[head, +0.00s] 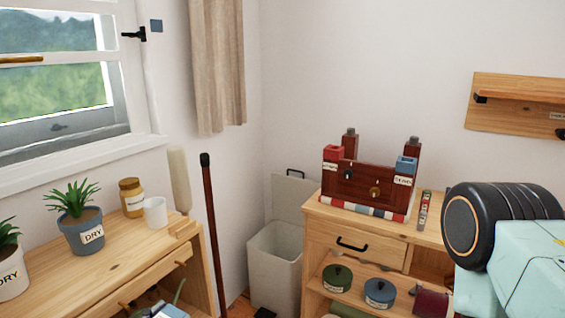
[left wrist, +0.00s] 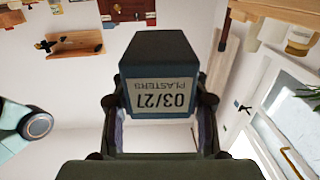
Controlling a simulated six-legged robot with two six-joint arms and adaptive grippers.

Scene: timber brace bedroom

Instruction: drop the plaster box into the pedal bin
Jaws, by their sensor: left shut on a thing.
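The plaster box (left wrist: 160,72) is dark blue-grey with a pale label reading "03/27 PLASTERS", upside down in the left wrist view. My left gripper (left wrist: 160,88) is shut on it, one finger on each side. In the head view the gripper is not clearly visible; only a small blue-grey piece shows at the bottom edge, and I cannot tell what it is. The pedal bin (head: 275,270) is pale grey and stands on the floor in the corner, its lid (head: 293,198) raised behind it. Its inside bottom is hidden. My right gripper is out of view.
A wooden shelf unit (head: 312,228) with a dark red rack and lidded pots stands right of the bin. A wooden bench (head: 105,262) with plants, a jar and a white mug is on the left. A dark red pole (head: 213,230) stands between bench and bin.

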